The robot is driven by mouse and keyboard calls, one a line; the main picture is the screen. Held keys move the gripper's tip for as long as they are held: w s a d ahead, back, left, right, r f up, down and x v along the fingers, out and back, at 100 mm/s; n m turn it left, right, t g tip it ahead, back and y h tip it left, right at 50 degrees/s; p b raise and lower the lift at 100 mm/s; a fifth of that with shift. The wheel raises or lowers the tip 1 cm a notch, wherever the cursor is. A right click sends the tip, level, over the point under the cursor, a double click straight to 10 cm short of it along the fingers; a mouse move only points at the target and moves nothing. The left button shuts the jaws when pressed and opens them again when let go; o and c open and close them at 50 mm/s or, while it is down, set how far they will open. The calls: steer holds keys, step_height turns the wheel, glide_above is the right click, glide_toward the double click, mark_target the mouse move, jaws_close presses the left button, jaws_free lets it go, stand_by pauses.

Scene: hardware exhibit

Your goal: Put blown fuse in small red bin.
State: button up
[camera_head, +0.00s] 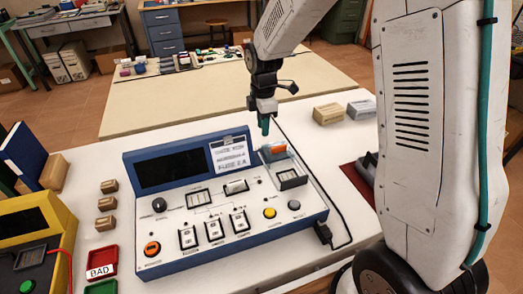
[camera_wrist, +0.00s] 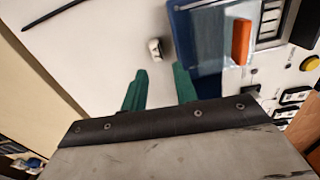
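My gripper (camera_head: 264,126) hangs just past the back edge of the blue test panel (camera_head: 142,221), near its back right corner. In the wrist view its green fingers (camera_wrist: 160,87) are spread, with nothing between them. A small white piece with a dark end (camera_wrist: 155,50), possibly the fuse, lies on the white table a little beyond the fingertips. I cannot tell whether it is blown, and the head view does not show it. Another small pale cylinder (camera_head: 236,186) sits on the panel. The small red bin (camera_head: 103,249) stands left of the panel, with a BAD label at its front.
A green bin (camera_head: 101,288) is in front of the red one. Several small brown boxes (camera_head: 106,204) line the panel's left. An orange block (camera_head: 274,147) stands up at the panel's back right, close to my gripper. A black cable (camera_head: 323,234) runs along the right.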

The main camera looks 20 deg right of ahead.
steer(key=shift+n, duration=0.3)
steer(key=f, duration=0.9)
steer(key=shift+w+a, duration=0.1)
steer(key=shift+w, duration=0.3)
jaws_close()
